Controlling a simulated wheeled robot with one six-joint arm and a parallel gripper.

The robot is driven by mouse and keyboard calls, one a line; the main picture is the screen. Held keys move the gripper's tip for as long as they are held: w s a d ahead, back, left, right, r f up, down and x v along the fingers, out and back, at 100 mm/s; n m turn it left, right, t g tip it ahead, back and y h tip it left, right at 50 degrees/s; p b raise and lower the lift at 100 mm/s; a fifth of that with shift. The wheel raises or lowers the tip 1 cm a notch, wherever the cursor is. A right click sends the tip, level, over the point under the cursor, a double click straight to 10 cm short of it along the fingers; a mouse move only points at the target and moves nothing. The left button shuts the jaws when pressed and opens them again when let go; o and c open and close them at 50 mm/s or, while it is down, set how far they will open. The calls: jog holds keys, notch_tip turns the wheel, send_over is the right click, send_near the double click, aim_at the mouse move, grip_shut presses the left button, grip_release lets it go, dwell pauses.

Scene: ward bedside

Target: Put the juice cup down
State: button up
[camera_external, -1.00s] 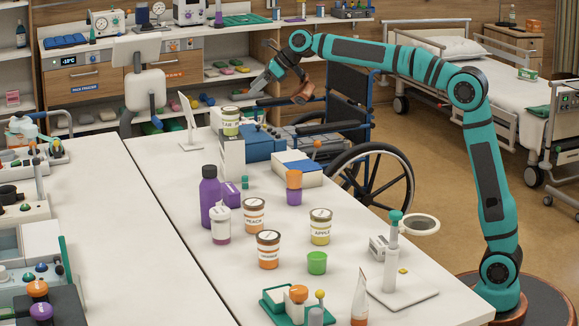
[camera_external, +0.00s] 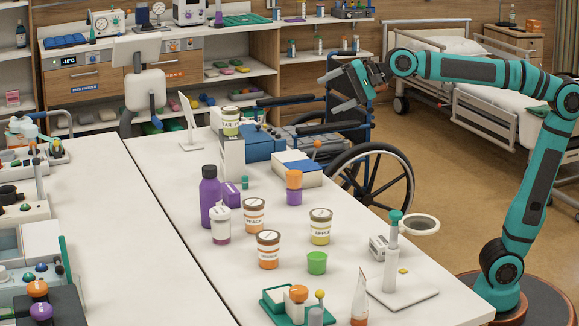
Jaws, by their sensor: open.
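Several labelled cups with brown lids stand upright on the white table: a peach cup (camera_external: 254,216), an apple cup (camera_external: 320,228) and an orange-banded cup (camera_external: 268,251). Another cup with a green band (camera_external: 230,122), its label partly readable as "EAR", stands upright on or just behind a white box-like stand (camera_external: 231,160); I cannot tell which. My gripper (camera_external: 329,94) is open and empty, in the air beyond the table's far right side, in front of the wheelchair. It is well to the right of the green-banded cup and apart from every cup.
A wheelchair (camera_external: 372,178) stands beside the table's right edge. A bed (camera_external: 450,85) is behind my arm.

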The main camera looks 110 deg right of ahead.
jog(key=s+a+f+n+t+y, duration=0.2)
jog(key=s+a+f+n, duration=0.2)
jog(key=s+a+n, duration=0.6)
jog(key=s+a+f+n+t+y, duration=0.2)
jog(key=s+a+f+n, duration=0.3)
jog(key=s+a+n, duration=0.6)
jog(key=shift+s+a+t, duration=0.5)
jog(key=shift+a+t, duration=0.1)
jog(key=shift+a, duration=0.15)
